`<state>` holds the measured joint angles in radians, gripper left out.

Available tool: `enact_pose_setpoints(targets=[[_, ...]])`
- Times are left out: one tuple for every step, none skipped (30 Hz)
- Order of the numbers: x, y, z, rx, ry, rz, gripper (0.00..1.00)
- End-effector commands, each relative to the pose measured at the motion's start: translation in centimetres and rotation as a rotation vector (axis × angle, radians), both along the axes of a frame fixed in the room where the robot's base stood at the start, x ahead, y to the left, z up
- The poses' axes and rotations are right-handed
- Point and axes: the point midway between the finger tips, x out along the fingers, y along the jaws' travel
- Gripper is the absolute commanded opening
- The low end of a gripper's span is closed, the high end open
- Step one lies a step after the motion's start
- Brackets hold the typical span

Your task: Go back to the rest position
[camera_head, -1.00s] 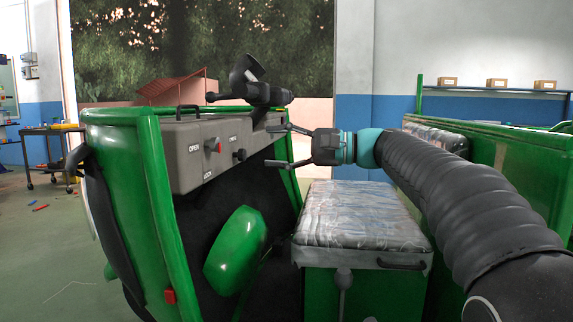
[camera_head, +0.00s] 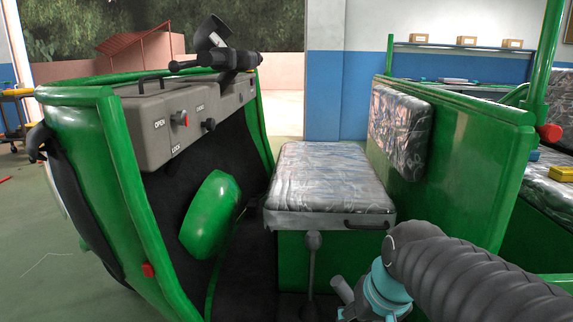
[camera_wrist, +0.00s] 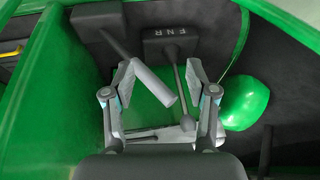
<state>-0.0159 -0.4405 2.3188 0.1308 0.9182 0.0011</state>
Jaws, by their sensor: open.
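My gripper (camera_wrist: 163,105) is open in the wrist view, with its two fingers spread apart and nothing held between them. Beyond the fingers are a grey lever (camera_wrist: 152,84) and a thinner lever with a round knob (camera_wrist: 187,122), which rises from a dark plate marked F N R (camera_wrist: 172,43). I cannot tell whether a finger touches either lever. In the head view my arm (camera_head: 455,268) reaches in from the lower right, and the gripper's base (camera_head: 362,298) shows low in front of the seat. The fingertips are hidden or out of frame there.
The green rickshaw fills the middle, with a padded seat (camera_head: 330,178), a grey dashboard (camera_head: 180,120) with OPEN and LOCK knobs, and a handlebar (camera_head: 225,60). A green partition (camera_head: 470,150) stands at right. Open floor (camera_head: 40,240) lies at left.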

Motion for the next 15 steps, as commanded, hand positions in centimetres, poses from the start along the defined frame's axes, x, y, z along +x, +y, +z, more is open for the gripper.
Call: enact_pose_setpoints(targets=[[-1.8,-0.9,0.3,-0.042,-0.017,0.012,0.57],[-2.6,-1.3,0.2,-0.064,-0.025,0.017,0.57],[-3.7,-1.8,0.1,-0.09,-0.034,0.023,0.57],[-4.5,-2.2,0.2,-0.106,-0.041,0.026,0.57],[-5.2,-2.4,0.2,-0.116,-0.048,0.028,0.57],[-6.0,-2.6,0.4,-0.127,-0.058,0.03,0.57],[-6.5,-2.7,0.5,-0.131,-0.068,0.029,0.57],[-6.8,-2.7,0.8,-0.131,-0.078,0.027,0.57],[-7.2,-2.8,1.2,-0.13,-0.093,0.025,0.57],[-7.4,-2.8,1.6,-0.129,-0.105,0.023,0.57],[-7.4,-2.8,2.1,-0.129,-0.118,0.021,0.57],[-7.5,-2.8,2.5,-0.129,-0.13,0.02,0.57],[-7.6,-2.8,2.8,-0.129,-0.138,0.019,0.57],[-7.7,-2.8,3.0,-0.129,-0.144,0.017,0.57],[-7.7,-2.8,3.2,-0.129,-0.149,0.016,0.57]])
